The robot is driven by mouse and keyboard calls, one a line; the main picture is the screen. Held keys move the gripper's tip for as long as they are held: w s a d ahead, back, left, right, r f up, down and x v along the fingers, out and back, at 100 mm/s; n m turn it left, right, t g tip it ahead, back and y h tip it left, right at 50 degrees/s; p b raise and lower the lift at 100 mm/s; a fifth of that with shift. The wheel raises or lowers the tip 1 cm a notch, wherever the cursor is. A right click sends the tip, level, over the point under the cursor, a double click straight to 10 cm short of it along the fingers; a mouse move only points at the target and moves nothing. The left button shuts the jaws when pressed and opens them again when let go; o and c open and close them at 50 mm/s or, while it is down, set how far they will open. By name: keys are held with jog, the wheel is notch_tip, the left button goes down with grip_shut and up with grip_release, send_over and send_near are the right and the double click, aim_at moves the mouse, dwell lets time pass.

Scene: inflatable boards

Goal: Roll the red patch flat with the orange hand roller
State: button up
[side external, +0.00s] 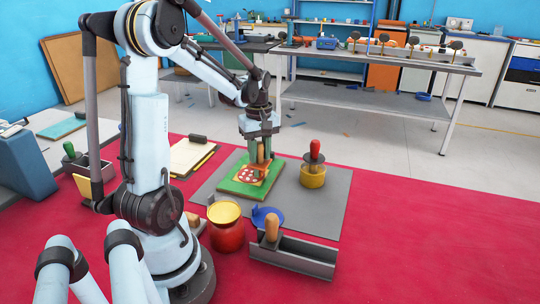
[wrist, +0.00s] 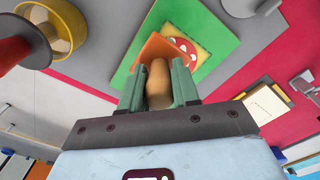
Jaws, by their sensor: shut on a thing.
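My gripper (side external: 262,148) is above the green board (side external: 238,188), shut on the tan handle (wrist: 158,85) of the orange hand roller. In the wrist view the handle stands between the two green fingers (wrist: 158,88), with the roller's orange part (wrist: 160,47) beyond it. The red patch with pale spots (wrist: 184,46) lies on a yellow piece on the green board; it also shows in the side view (side external: 248,175). The roller is over or beside the patch and hides part of it. I cannot tell whether they touch.
A red-handled tool with a yellow drum (side external: 313,176) stands right of the board on the grey mat (side external: 332,205). In front are a red pot (side external: 227,236), a blue dish (side external: 266,217) and a grey tray (side external: 295,257). A notebook (side external: 190,157) lies left.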

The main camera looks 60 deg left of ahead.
jog(key=shift+f, duration=0.55)
dwell(0.4)
